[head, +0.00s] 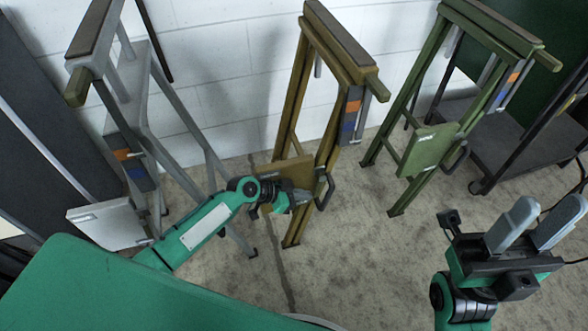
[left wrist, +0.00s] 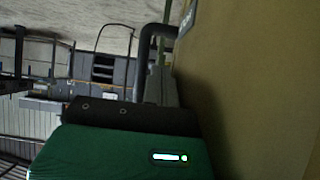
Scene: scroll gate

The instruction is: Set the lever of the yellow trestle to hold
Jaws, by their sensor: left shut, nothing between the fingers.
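The yellow trestle (head: 299,90) stands upright in the middle of the head view. On its right leg is a side panel (head: 350,115) with orange and blue marks and a slim grey lever (head: 362,120) beside it. Lower down it has a flat plate (head: 285,172) and a dark loop handle (head: 325,190). My left gripper (head: 302,197) is shut and empty, low in front of the plate and close to the handle. In the left wrist view, the fingers (left wrist: 160,88) are beside the dark handle (left wrist: 153,42), with the plate (left wrist: 265,90) filling the right. I cannot tell whether they touch. My right gripper (head: 536,222) is open and empty.
A grey trestle (head: 150,100) stands at the left and a green trestle (head: 427,90) at the right, each with a similar marked panel. A dark shelf cart (head: 530,130) is at the far right. Concrete floor (head: 365,255) is clear between the grippers.

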